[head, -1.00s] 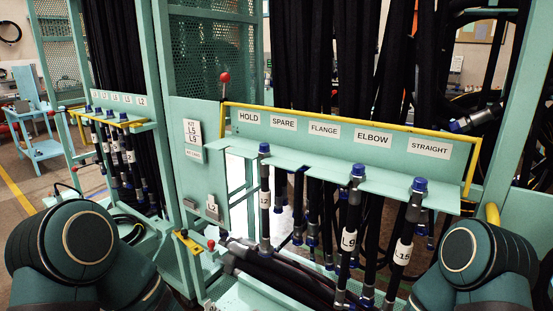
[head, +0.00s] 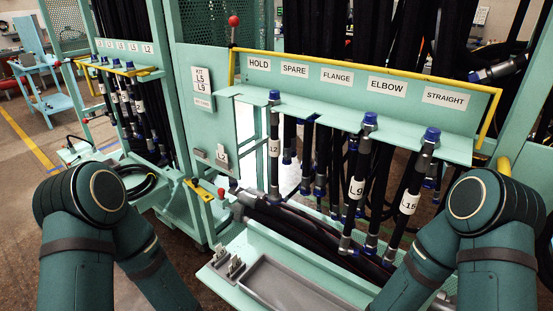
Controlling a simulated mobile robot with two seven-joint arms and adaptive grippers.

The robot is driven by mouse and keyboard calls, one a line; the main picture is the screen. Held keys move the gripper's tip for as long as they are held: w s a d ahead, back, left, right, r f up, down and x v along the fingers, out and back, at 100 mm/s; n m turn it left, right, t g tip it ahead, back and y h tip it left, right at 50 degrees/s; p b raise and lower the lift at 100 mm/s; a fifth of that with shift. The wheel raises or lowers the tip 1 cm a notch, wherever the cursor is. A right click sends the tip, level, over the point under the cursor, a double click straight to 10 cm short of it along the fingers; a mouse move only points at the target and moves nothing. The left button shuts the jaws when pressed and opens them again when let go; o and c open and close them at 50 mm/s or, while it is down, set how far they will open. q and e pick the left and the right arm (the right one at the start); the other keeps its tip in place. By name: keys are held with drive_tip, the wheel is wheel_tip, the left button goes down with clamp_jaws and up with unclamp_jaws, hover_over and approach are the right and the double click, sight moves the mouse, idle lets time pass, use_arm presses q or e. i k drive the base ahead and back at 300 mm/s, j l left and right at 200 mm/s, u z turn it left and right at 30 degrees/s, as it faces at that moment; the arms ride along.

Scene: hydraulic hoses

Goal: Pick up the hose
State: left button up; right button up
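Three labelled black hoses with blue end caps hang from the slotted green shelf of the rack in the head view. The hose marked L2 (head: 274,148) hangs under the HOLD label. The hose marked L9 (head: 357,187) hangs under ELBOW, and the hose marked L15 (head: 411,201) under STRAIGHT. Which hose the task means cannot be told. Both my arms show at the lower left and lower right, apart from the hoses. Neither gripper is in view.
The green shelf (head: 345,118) has a label panel and yellow edging. A grey tray (head: 295,290) lies below, with small metal fittings (head: 228,262) beside it. More black hoses lie bundled (head: 305,229) behind the tray. A second rack (head: 125,72) stands at the left.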

sight(275, 197)
drive_tip(key=j+z, duration=0.2)
drive_tip(key=j, duration=0.3)
drive_tip(key=j+z, duration=0.25)
drive_tip(key=j, duration=0.2)
drive_tip(key=j+z, duration=0.2)
drive_tip(key=j, duration=0.25)
drive_tip(key=k+j+z, duration=0.25)
drive_tip(key=j, duration=0.2)
drive_tip(key=j+z, duration=0.2)
drive_tip(key=j, duration=0.3)
